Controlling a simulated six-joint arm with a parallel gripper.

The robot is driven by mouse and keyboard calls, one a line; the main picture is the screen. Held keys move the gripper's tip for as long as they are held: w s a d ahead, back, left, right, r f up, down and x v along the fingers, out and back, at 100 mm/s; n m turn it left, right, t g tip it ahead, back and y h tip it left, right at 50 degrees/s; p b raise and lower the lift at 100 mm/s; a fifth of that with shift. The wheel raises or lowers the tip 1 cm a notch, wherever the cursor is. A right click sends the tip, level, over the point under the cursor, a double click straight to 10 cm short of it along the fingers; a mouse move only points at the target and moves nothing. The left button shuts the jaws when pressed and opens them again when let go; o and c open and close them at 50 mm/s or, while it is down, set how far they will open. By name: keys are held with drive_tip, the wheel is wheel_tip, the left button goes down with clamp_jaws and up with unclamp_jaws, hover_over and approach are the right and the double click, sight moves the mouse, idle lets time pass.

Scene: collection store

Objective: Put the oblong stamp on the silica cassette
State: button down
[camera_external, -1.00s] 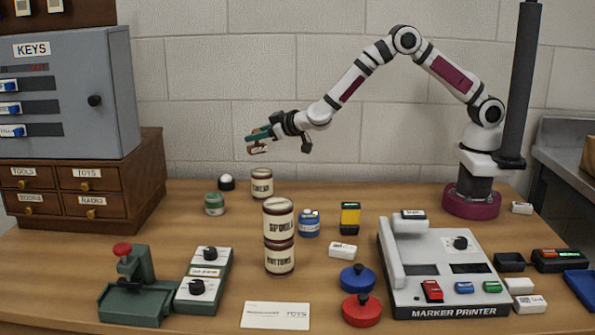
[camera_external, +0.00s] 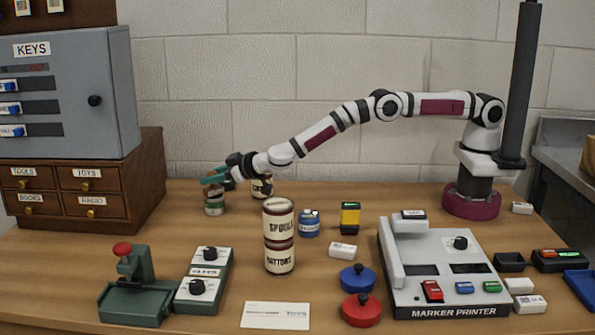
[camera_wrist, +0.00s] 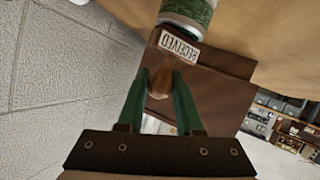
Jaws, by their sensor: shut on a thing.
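My gripper (camera_wrist: 160,90) is shut on the wooden handle of the oblong stamp (camera_wrist: 205,62), a dark brown block labelled RECEIVED in the wrist view. In the external view my gripper (camera_external: 210,178) is at the back left, with the stamp just below its fingers and hard to make out. A small round green-and-white container (camera_external: 214,208) stands beneath; it also shows at the top of the wrist view (camera_wrist: 190,12), close to the stamp. I cannot tell whether they touch. I cannot pick out which object is the silica cassette by label.
A drawer chest (camera_external: 88,195) stands left of my gripper. A cream tin (camera_external: 262,187) is partly behind my arm. Stacked tins (camera_external: 279,240), a blue jar (camera_external: 309,224) and a marker printer (camera_external: 450,270) stand to the right.

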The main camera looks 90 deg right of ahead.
drive_tip(key=c, duration=0.6)
unclamp_jaws()
drive_tip(key=shift+o, duration=0.2)
